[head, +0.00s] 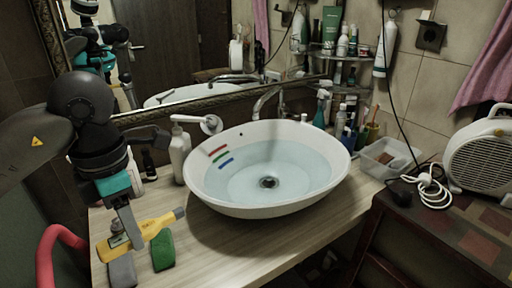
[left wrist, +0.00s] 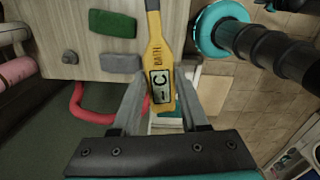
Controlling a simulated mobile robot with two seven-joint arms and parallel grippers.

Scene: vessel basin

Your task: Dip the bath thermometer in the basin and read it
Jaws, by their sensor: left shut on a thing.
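The yellow bath thermometer (head: 154,226) is paddle-shaped with a grey tip pointing right toward the basin. My left gripper (head: 128,236) is shut on its wide end, over the front left of the counter. In the left wrist view the thermometer (left wrist: 157,50) lies between the fingers (left wrist: 160,100), with "BATH" and a display box marked "C" facing the camera; no clear reading shows. I cannot tell whether it touches the counter. The white basin (head: 330,185) holds clear water (head: 290,165); red, green and blue marks show on its inner left wall. My right gripper is out of view.
A green sponge (head: 162,250) and a grey sponge (head: 122,271) lie by the left gripper. A white pump bottle (head: 180,155) stands left of the basin, the faucet (head: 266,100) behind it. A clear tray (head: 385,158) and a heater (head: 480,155) stand right.

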